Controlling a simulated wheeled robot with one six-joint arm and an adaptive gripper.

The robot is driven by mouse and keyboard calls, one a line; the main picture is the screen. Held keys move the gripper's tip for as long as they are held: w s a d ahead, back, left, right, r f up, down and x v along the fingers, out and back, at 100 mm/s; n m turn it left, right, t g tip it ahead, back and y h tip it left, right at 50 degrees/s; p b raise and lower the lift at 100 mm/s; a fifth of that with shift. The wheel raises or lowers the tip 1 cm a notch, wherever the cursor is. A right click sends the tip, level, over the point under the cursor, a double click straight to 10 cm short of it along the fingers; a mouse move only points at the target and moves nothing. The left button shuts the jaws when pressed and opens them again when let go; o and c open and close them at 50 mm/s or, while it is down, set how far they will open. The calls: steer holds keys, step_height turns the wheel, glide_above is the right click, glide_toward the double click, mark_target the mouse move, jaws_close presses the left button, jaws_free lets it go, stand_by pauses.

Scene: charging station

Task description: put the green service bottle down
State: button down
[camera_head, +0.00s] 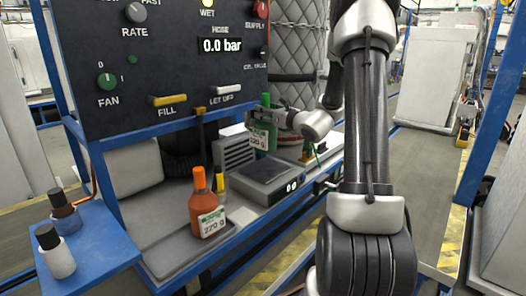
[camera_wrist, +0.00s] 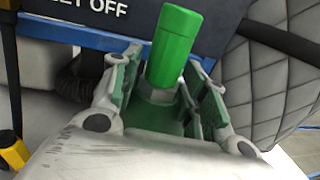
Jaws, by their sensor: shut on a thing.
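The green service bottle (camera_head: 265,134) has a pale label and is held upright above the bench, just in front of the panel's right lower corner. My gripper (camera_head: 272,122) reaches in from the right and is shut around it. In the wrist view my gripper (camera_wrist: 163,92) has a finger on each side of the bottle, and the green cap (camera_wrist: 173,45) sticks out beyond them. The bottle's lower part is hidden in the wrist view. In the head view its base seems clear of the scale (camera_head: 270,183), which lies below it.
An orange bottle (camera_head: 204,205) stands on a tray left of the scale. The dark control panel (camera_head: 170,65) overhangs the bench, with a quilted tank (camera_head: 298,45) behind.

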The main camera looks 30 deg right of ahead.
mark_target(266, 132)
step_height(266, 132, down, 8)
steer(key=shift+r, duration=0.1)
stand_by(0.4)
steer(key=c, duration=0.8)
jaws_free()
steer(key=shift+f, duration=0.25)
